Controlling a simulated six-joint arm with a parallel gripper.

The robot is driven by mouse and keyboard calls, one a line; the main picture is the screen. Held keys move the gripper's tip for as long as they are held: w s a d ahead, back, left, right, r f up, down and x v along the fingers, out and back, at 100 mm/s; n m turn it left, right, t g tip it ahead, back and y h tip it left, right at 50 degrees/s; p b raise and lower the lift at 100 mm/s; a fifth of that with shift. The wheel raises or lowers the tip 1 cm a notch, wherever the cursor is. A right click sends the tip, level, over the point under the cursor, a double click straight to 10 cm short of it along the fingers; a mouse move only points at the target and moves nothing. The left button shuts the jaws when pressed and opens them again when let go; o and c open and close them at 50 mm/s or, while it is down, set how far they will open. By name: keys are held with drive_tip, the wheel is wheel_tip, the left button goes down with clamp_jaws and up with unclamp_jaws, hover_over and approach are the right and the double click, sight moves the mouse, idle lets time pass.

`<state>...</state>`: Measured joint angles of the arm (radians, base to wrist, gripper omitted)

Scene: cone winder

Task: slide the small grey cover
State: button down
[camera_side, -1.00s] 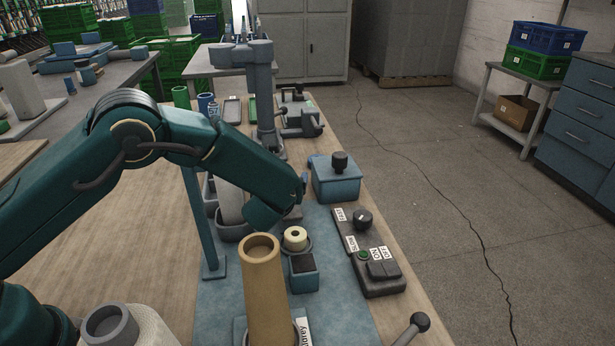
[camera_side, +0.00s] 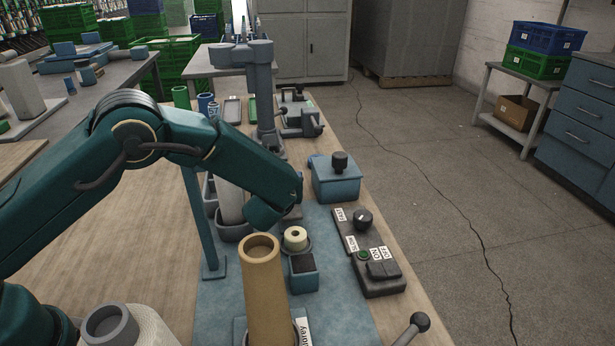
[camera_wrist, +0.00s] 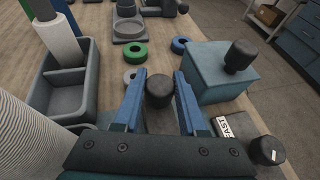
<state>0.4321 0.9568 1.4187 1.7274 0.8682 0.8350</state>
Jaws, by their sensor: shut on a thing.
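My gripper (camera_wrist: 159,98) shows in the wrist view with its two blue fingers on either side of a dark round knob. The knob seems to stand on the small grey cover (camera_wrist: 160,121), which shows between the fingers and is partly hidden by them. The jaws are closed on the knob. In the side view the forearm and wrist hide the fingers; only a grey edge of the cover (camera_side: 293,213) shows just right of the wrist.
A blue box with a black knob (camera_wrist: 217,77) stands close to the right finger. A control panel with a dial (camera_side: 362,219) lies nearer the right table edge. A grey divided tray (camera_wrist: 66,90) is on the left. Green, blue and grey rings (camera_wrist: 135,53) lie beyond the fingers.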

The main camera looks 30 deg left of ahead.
idle(0.9)
drive_tip(key=shift+s+d, duration=1.9)
drive_tip(key=shift+d, duration=0.05)
drive_tip(key=shift+c, duration=2.3)
unclamp_jaws()
drive_tip(key=shift+w+a, duration=0.1)
